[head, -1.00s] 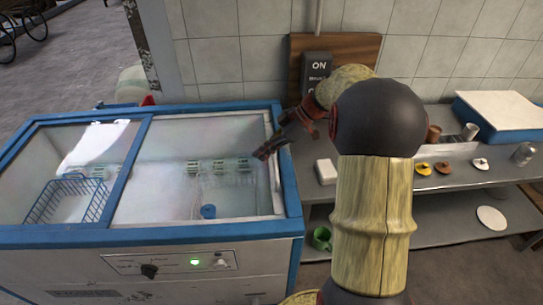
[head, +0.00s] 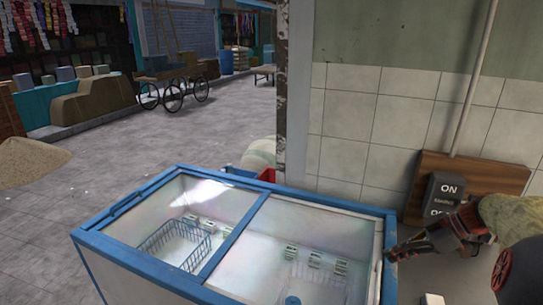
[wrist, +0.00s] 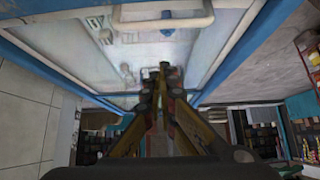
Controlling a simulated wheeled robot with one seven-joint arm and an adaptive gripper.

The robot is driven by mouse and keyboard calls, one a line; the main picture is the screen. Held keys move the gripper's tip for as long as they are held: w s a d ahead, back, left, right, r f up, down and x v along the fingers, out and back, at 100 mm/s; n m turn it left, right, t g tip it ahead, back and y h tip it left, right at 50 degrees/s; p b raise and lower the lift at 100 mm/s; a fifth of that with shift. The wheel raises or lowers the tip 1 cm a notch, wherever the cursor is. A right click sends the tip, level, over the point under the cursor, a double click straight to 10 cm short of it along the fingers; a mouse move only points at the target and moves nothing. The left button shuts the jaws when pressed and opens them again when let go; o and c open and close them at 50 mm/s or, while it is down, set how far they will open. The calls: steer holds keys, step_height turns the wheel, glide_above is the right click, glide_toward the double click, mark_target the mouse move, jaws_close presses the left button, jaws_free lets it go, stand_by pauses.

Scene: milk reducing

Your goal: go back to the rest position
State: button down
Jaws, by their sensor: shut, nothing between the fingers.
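My gripper (head: 408,250) is at the right of the head view, by the right rim of the blue-framed chest freezer (head: 235,190). Its fingers point left, toward the freezer. In the wrist view my gripper (wrist: 163,72) has its fingers together with nothing between them. The freezer's pale interior (wrist: 140,45) fills the upper part of that view. Part of my arm shows at the right edge of the head view.
A wire basket (head: 180,243) and a blue round item (head: 292,301) are inside the freezer. An ON switch box (head: 444,192) on a wooden board (head: 515,178) hangs on the tiled wall behind my gripper. Open paved floor (head: 120,165) lies to the left.

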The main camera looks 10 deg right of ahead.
steer(key=s+f+m, duration=0.1)
steer(key=m, duration=0.2)
steer(key=s+f+m+h, duration=0.1)
steer(key=f+m, duration=0.1)
steer(key=s+d+f+m+g, duration=0.1)
steer(key=f+m, duration=0.1)
steer(key=m, duration=0.1)
steer(key=shift+s+m, duration=0.15)
steer(key=shift+m, duration=0.15)
steer(key=s+a+m+h, duration=0.1)
steer(key=s+a+m, duration=0.1)
steer(key=s+a+m+g+h, duration=0.1)
steer(key=s+a+m, duration=0.1)
steer(key=m, duration=0.1)
steer(key=shift+s+g+h, duration=0.3)
steer(key=shift+s, duration=0.1)
steer(key=s+a+r+t+h, duration=0.1)
steer(key=s+a+r, duration=0.2)
steer(key=a, duration=0.4)
steer(key=s+a+r+n+t+h, duration=0.1)
steer(key=s+a+r, duration=0.2)
steer(key=a, duration=0.5)
steer(key=s+a+r+n+t+h, duration=0.1)
steer(key=s+a+r, duration=0.2)
steer(key=s+a, duration=0.2)
steer(key=a, duration=0.3)
steer(key=shift+h, duration=0.3)
